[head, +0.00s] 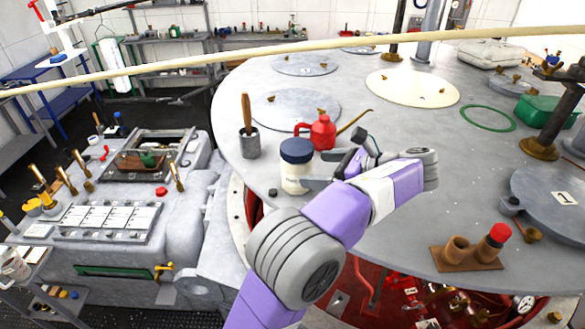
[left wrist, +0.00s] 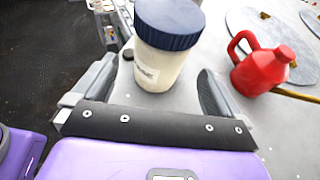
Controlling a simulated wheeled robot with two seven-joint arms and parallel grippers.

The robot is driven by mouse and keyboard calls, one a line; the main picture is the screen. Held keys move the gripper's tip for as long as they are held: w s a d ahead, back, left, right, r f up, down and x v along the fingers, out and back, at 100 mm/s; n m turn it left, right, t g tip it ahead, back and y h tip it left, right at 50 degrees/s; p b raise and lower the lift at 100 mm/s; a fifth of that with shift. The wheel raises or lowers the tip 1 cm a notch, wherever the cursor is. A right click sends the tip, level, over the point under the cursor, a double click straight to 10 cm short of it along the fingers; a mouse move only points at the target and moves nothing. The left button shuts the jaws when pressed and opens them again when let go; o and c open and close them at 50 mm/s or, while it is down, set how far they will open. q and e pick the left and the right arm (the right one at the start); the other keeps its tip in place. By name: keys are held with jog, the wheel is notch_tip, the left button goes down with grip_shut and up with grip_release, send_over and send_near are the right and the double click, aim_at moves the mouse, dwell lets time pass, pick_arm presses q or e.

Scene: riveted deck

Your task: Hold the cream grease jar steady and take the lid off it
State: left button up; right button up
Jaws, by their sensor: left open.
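The cream grease jar (head: 295,181) stands upright on the round grey deck, with its dark blue ribbed lid (head: 296,150) on top. My left gripper (head: 322,172) is at the jar's right side. In the left wrist view its open fingers lie to either side of the jar's lower body, with visible gaps at both sides. My right gripper is in neither view.
A red oil can (head: 318,132) with a long spout stands close behind the jar. A grey cup (head: 249,143) with a wooden-handled brush stands to the left. A brown block (head: 467,256) with a red-capped post sits at the right front. Deck in front of the jar is fairly clear.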

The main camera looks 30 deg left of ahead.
aim_at(297, 146)
pick_arm(q)
jog(key=x, duration=0.7)
jog(key=shift+a, duration=0.15)
jog(key=c, duration=1.1)
jog(key=shift+r, duration=0.1)
jog(key=shift+c, duration=0.2)
notch_tip(297, 146, up, 10)
jog(key=shift+f, duration=0.1)
jog(key=o, duration=0.8)
jog(key=shift+c, duration=0.2)
jog(key=c, duration=1.1)
jog(key=shift+c, duration=0.2)
